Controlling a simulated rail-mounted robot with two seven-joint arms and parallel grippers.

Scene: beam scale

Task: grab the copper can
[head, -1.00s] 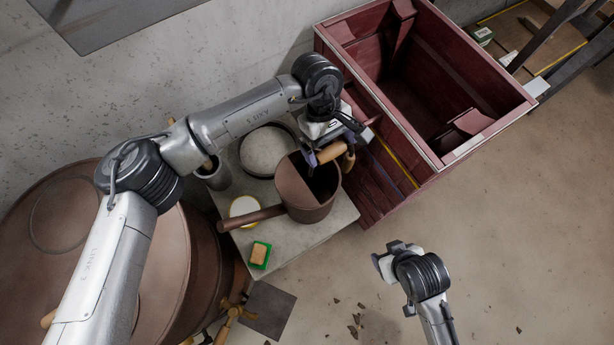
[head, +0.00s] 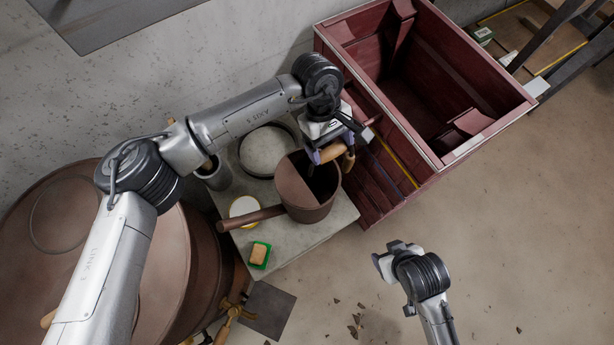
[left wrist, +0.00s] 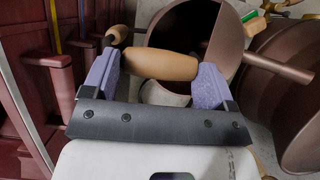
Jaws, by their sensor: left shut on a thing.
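The copper can (head: 293,189) is a brown open pot with a half-covered top, a long side spout or handle and a wooden grip. It stands on the pale slab in the head view. It also shows in the left wrist view (left wrist: 226,40), with its wooden grip (left wrist: 160,64) lying between my fingers. My left gripper (head: 336,150) is at the can's upper right and is shut on that wooden grip, with one purple finger at each end of it. My right gripper (head: 388,258) hangs empty over the floor at lower right; its jaw opening is unclear.
A red wooden crate (head: 375,150) stands close at right. Large copper vessels (head: 150,250) stand at left.

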